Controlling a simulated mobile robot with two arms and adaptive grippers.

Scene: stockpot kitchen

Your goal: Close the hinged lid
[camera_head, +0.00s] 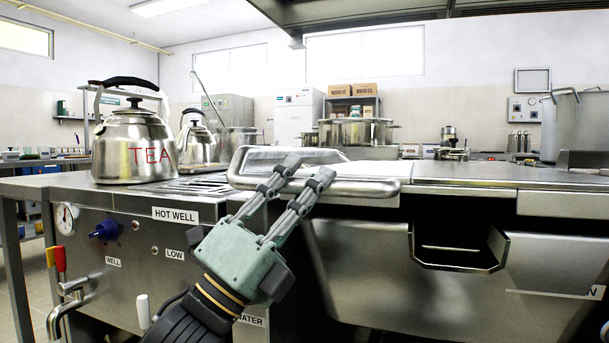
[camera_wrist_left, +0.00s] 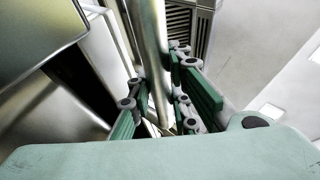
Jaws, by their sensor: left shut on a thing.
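The hinged lid (camera_head: 465,174) is a broad flat steel cover on the steel pan (camera_head: 370,265), seen almost edge-on in the head view. It looks close to level, with a dark gap beneath its front edge. A tubular steel handle (camera_head: 365,187) sticks out at its left front. My left gripper (camera_head: 300,180) is shut on this handle, with its fingers across the bar. In the left wrist view the bar (camera_wrist_left: 150,45) runs between my left gripper's fingers (camera_wrist_left: 165,108). The fingers hide part of the handle. My right gripper is not in view.
A kettle marked TEA (camera_head: 137,146) stands on the counter left of the handle, with a second kettle (camera_head: 197,140) behind. A control panel with a blue knob (camera_head: 107,231) is below. A pouring spout (camera_head: 458,250) projects from the pan's front. A large pot (camera_head: 355,132) stands behind.

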